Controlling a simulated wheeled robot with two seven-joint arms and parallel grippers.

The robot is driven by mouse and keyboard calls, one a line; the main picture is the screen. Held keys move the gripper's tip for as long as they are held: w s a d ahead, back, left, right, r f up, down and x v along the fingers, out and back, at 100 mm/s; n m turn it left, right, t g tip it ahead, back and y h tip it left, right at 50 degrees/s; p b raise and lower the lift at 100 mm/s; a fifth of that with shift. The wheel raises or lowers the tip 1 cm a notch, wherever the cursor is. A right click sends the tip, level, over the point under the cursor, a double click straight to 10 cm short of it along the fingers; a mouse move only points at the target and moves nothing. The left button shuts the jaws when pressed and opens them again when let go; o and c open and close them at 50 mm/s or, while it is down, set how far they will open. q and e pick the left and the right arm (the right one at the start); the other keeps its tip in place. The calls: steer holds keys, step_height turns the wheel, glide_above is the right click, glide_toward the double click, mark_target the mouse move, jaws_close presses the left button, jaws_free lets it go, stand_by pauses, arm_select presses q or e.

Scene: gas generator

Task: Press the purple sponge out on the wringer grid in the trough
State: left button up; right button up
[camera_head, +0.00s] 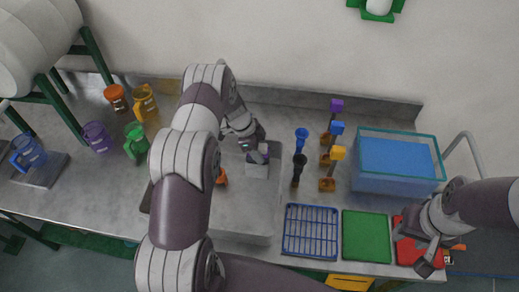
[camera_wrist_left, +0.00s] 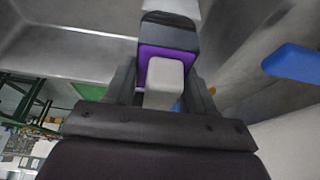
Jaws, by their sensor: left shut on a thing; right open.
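My left gripper (camera_head: 257,150) is shut on the purple sponge, over the grey basin area in the middle of the counter. In the left wrist view the purple sponge (camera_wrist_left: 152,55) shows between the fingers, with a pale block in front of it and a dark slab behind. In the head view only a small purple patch (camera_head: 263,148) shows, above a light grey block. I cannot tell whether the sponge touches anything below. The grey trough (camera_head: 240,225) is partly hidden by my left arm, and no wringer grid shows clearly in it. My right gripper (camera_head: 432,245) is open at the right.
A blue wire rack (camera_head: 311,250), a green mat (camera_head: 366,238) and a red mat (camera_head: 405,250) lie along the front. A clear blue bin (camera_head: 440,172) is at right. Several upright tools stand beside it, including a yellow-topped one (camera_head: 338,153). Mugs stand at left.

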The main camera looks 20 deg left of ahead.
mark_target(264, 147)
arm_select(q)
steer(key=shift+f, duration=0.4)
stand_by(0.4)
steer(key=shift+s+f, duration=0.15)
stand_by(1.5)
step_height(264, 147, up, 7)
steer(key=p, duration=0.6)
steer(key=shift+r, duration=0.2)
steer(key=shift+f, duration=0.1)
steer(key=shift+f, duration=0.1)
